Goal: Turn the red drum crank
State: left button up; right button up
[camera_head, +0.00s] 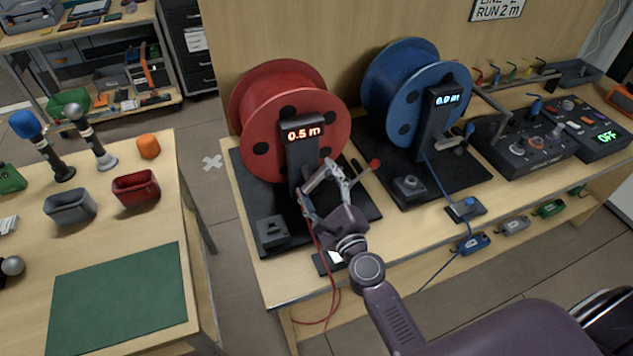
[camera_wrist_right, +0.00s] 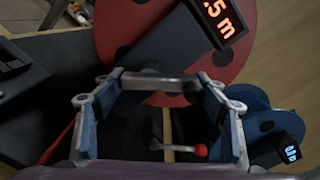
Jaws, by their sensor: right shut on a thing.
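The red drum (camera_head: 270,105) stands on a dark base plate, with a dark post in front whose display (camera_head: 304,133) reads 0.5 m. It also shows in the right wrist view (camera_wrist_right: 125,30). My right gripper (camera_head: 322,176) is at the front of this post, shut on the red drum crank. In the right wrist view a pale grip of the crank (camera_wrist_right: 165,84) lies across between the fingertips; the fingers and post hide most of the crank. A lever with a red knob (camera_head: 374,164) sticks out just right of the gripper. My left gripper is not in view.
A blue drum (camera_head: 405,90) with display 0.0 m stands close to the right. Control boxes (camera_head: 525,145) sit farther right. A red cable (camera_head: 320,255) hangs over the bench's front edge. A separate table with a green mat (camera_head: 120,300) stands left, across a floor gap.

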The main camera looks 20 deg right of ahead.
jog(key=m, duration=0.5)
jog(key=shift+d+f+m, duration=0.15)
jog(key=shift+f+m, duration=0.15)
jog(key=shift+f, duration=0.1)
jog(key=shift+f+m+b, duration=0.2)
jog(key=shift+m+b, duration=0.1)
jog(key=shift+m, duration=1.4)
jog(key=o, duration=1.2)
jog(key=shift+c, duration=0.2)
